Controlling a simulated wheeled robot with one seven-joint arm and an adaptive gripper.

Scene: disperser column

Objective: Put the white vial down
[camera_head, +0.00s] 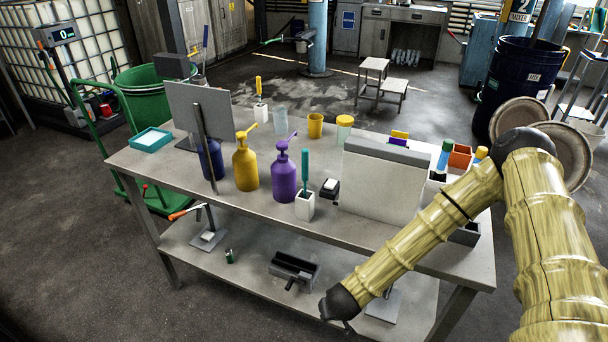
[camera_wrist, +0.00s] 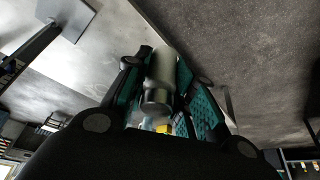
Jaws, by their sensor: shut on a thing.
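My gripper (camera_head: 343,316) is low in front of the metal table, near the front edge of the lower shelf (camera_head: 385,338) in the head view. In the wrist view, my gripper (camera_wrist: 168,82) has teal-padded fingers shut on the white vial (camera_wrist: 162,68), a pale cylinder with a grey end. The vial is held clear between the fingers. It cannot be made out in the head view, where the gripper's dark body hides it. A small yellow patch (camera_wrist: 163,128) shows behind the vial, and I cannot tell what it is.
The tabletop (camera_head: 235,186) holds a yellow pump bottle (camera_head: 245,168), a purple pump bottle (camera_head: 285,178), a grey-white panel (camera_head: 380,185) and several cups. On the lower shelf are a dark open box (camera_head: 294,270), a small green can (camera_head: 229,256) and a stand (camera_head: 208,238). Bare shelf lies between them.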

